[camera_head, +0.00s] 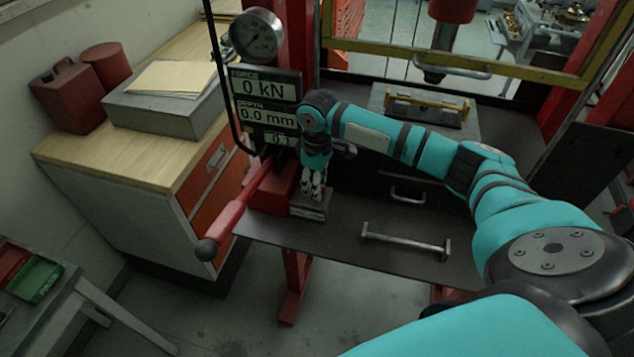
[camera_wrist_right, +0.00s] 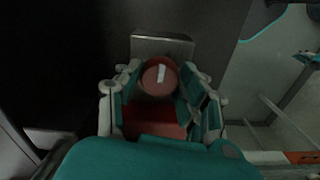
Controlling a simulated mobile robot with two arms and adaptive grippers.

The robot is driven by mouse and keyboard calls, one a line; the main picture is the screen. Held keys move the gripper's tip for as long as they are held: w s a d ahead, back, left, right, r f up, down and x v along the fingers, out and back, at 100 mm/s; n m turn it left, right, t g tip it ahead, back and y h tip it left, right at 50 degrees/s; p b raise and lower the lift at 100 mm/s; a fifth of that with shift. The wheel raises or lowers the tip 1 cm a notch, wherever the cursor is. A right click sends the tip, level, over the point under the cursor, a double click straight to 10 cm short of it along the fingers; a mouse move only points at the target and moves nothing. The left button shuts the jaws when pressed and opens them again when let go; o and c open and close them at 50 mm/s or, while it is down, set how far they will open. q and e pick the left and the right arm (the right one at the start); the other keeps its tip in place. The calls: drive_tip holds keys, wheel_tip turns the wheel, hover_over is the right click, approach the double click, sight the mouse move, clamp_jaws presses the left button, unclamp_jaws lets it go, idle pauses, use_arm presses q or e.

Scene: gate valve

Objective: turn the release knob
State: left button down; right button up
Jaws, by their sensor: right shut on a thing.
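The release knob (camera_wrist_right: 152,84) is red and round with a white mark on top, seen between the fingers in the right wrist view. My right gripper (camera_head: 313,188) points down over a small grey block (camera_head: 310,207) beside the red pump housing. It also shows in the right wrist view (camera_wrist_right: 160,78), its fingers shut on the knob from both sides. In the head view the fingers hide the knob. My left gripper is not in view.
A red lever (camera_head: 238,208) with a dark ball end sticks out left of the gripper. The display panel (camera_head: 265,100) reads 0 kN and 0.0 mm, below a round gauge (camera_head: 256,34). A metal bar handle (camera_head: 405,241) lies right on the dark shelf.

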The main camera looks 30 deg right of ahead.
idle(0.4)
drive_tip(key=o, duration=1.2)
drive_tip(key=shift+r, duration=0.15)
wheel_tip(320, 180, up, 12)
drive_tip(key=shift+f, duration=0.1)
